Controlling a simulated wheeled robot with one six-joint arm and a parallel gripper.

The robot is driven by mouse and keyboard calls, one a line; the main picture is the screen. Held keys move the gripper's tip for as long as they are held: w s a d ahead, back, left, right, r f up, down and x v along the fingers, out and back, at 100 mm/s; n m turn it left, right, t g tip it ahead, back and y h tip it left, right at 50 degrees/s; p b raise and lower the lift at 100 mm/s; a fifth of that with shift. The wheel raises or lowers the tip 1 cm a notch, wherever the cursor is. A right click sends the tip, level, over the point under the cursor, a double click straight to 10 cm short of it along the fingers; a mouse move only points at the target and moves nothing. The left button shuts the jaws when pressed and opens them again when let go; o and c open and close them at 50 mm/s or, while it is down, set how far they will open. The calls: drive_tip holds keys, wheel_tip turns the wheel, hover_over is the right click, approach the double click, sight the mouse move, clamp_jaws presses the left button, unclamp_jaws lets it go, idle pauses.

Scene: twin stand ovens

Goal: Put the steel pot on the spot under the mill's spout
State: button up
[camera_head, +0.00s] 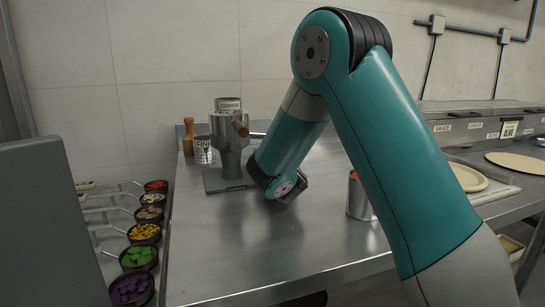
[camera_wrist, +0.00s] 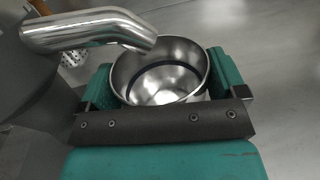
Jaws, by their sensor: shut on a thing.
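The steel pot (camera_wrist: 158,84) is round, open and empty inside, with a dark ring around its inner wall. My gripper (camera_wrist: 163,82) is shut on it, one teal finger on each side. The mill's steel spout (camera_wrist: 88,31) reaches over the pot's far left rim in the wrist view. The mill (camera_head: 228,130), labelled COARSE, stands on a dark base plate (camera_head: 215,186) in the head view, with my wrist just right of it. My arm hides the pot there. The spot under the spout is hidden, and I cannot tell whether the pot touches down.
A steel can with red contents (camera_head: 359,198) stands to the right. Bowls of coloured toppings (camera_head: 140,257) line the left. The counter's front (camera_head: 235,255) is clear.

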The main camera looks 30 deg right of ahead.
drive_tip(key=o, duration=0.7)
drive_tip(key=shift+f, duration=0.15)
drive_tip(key=shift+o, duration=0.4)
drive_tip(key=shift+a+r, duration=0.1)
drive_tip(key=shift+r, duration=0.2)
drive_tip(key=b+v, duration=0.2)
drive_tip(key=v, duration=0.3)
drive_tip(key=b+v, duration=0.1)
drive_tip(key=v, duration=0.5)
drive_tip(key=shift+f+b, duration=0.2)
drive_tip(key=shift+b, duration=0.15)
drive_tip(key=shift+s+a+r, duration=0.15)
drive_tip(key=shift+s+a, duration=0.05)
drive_tip(key=shift+s, duration=0.25)
